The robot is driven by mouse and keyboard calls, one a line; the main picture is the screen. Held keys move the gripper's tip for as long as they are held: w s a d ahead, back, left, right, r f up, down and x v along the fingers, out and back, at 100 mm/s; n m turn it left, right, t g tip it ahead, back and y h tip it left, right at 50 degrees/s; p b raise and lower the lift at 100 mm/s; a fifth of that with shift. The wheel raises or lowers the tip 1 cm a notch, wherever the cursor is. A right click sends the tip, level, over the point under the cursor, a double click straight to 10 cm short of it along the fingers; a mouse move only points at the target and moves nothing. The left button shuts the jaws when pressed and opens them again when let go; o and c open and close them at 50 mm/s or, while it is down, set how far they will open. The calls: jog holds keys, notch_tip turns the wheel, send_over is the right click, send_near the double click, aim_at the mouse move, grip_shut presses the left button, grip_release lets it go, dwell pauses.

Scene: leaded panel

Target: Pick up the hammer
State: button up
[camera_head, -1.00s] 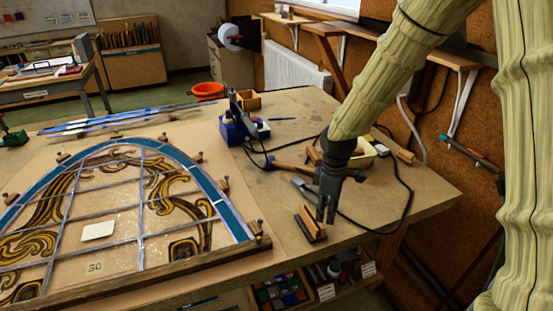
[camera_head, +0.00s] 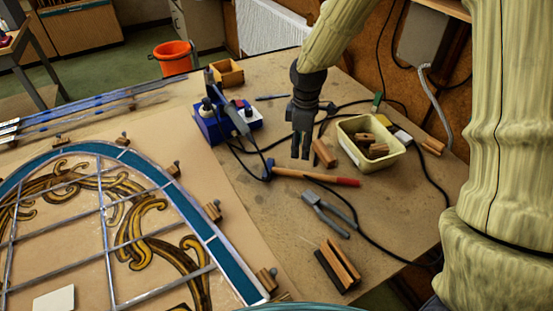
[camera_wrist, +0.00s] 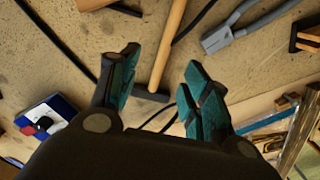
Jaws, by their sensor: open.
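The hammer (camera_head: 312,176) lies on the bench. Its wooden handle has a red end pointing right, and its dark head is at the left. My gripper (camera_head: 301,156) is open and empty, pointing down above the bench close to the handle. In the wrist view, the open fingers of my gripper (camera_wrist: 152,88) frame the hammer's dark head, and the wooden handle (camera_wrist: 171,40) runs up out of the picture. The fingers look apart from the hammer; the exact height of the gap cannot be told.
Grey pliers (camera_head: 328,213) lie in front of the hammer. A cream bin (camera_head: 347,131) with wooden blocks stands to the right, and a loose block (camera_head: 323,154) lies beside my gripper. A blue soldering station (camera_head: 207,127) stands behind left, its cable near the hammer head. The leaded panel (camera_head: 118,160) fills the left.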

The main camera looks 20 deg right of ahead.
aim_at(300, 172)
notch_tip(300, 172, down, 5)
jog(key=shift+a+r+p, duration=0.1)
jog(key=shift+r+p, duration=0.05)
jog(key=shift+p, duration=0.45)
jog(key=shift+s+f, duration=0.3)
jog(key=shift+s+f+p, duration=0.15)
jog(key=shift+f+p, duration=0.95)
jog(key=shift+f, duration=1.45)
grip_shut()
